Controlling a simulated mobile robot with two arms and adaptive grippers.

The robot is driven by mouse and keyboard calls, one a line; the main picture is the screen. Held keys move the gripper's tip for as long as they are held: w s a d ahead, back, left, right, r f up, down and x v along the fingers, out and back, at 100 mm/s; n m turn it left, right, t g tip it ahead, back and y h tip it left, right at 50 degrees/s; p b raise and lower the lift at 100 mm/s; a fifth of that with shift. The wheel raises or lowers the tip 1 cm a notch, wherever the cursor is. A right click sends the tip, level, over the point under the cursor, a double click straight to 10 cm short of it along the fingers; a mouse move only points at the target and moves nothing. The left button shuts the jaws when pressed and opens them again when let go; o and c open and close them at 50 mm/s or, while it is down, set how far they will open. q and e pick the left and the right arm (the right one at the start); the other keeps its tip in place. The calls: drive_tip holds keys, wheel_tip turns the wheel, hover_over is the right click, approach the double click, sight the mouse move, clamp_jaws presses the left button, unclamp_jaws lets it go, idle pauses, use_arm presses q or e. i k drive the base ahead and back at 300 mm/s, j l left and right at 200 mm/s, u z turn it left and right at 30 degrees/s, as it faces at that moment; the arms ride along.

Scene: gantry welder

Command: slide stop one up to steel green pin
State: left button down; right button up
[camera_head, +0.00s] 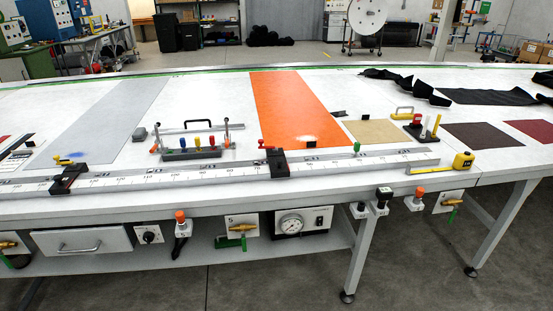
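A long pale measuring rail (180,176) with printed numbers runs across the front of the white table. Two black stops sit on it: a left stop (68,180) and a right stop (278,163). No label that I can read tells which is stop one. Neither of my grippers is in view.
A rack with coloured handles (192,145) stands behind the rail. An orange sheet (297,105) and a grey sheet (100,115) lie on the table. A yellow tape measure (463,161) is beyond the rail's right end. Valves and a gauge box (303,221) hang below the front edge.

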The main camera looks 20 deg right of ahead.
sight(278, 165)
drive_tip(key=l+z, duration=0.5)
drive_tip(key=i+l+z, duration=0.15)
drive_tip(key=l+z, duration=0.3)
